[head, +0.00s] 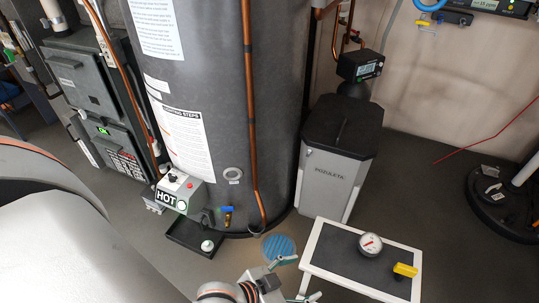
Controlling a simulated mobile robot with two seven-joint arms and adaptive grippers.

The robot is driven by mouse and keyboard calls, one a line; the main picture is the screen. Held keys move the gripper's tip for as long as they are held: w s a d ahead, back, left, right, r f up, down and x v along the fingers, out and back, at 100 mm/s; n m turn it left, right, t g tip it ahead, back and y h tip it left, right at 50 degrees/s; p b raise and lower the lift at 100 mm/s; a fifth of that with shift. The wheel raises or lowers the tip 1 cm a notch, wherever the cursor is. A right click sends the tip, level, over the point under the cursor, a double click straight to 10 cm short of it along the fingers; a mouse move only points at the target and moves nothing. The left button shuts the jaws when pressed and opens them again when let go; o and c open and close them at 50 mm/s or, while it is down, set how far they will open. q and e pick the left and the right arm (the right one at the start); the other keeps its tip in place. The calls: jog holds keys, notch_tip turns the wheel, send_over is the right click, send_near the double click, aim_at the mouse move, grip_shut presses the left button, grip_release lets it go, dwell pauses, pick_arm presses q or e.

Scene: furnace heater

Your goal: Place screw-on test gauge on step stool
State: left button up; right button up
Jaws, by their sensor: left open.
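The test gauge (370,244), a round white dial with a red needle, rests on the dark top of the step stool (327,236). The stool has a white frame and stands at the lower right. A yellow-handled piece (405,270) sits on the stool to the right of the gauge. My left gripper (298,279) is at the bottom middle, by the stool's left edge. Its fingers are spread and empty, apart from the gauge. The lower part of the stool is cut off by the picture edge. My right gripper does not show.
A tall grey water heater (215,120) stands behind, with a black drain pan (185,239) at its foot. A grey softener cabinet (333,185) stands behind the stool.

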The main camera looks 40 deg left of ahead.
pick_arm(q)
jog(key=s+a+f+y, duration=0.2)
jog(key=s+a+y, duration=0.1)
jog(key=s+a, duration=0.5)
jog(key=shift+n+h, duration=0.3)
jog(key=shift+n, duration=0.2)
jog(key=shift+w+r+p, duration=0.15)
jog(key=shift+r+p, duration=2.75)
jog(key=shift+p, duration=2)
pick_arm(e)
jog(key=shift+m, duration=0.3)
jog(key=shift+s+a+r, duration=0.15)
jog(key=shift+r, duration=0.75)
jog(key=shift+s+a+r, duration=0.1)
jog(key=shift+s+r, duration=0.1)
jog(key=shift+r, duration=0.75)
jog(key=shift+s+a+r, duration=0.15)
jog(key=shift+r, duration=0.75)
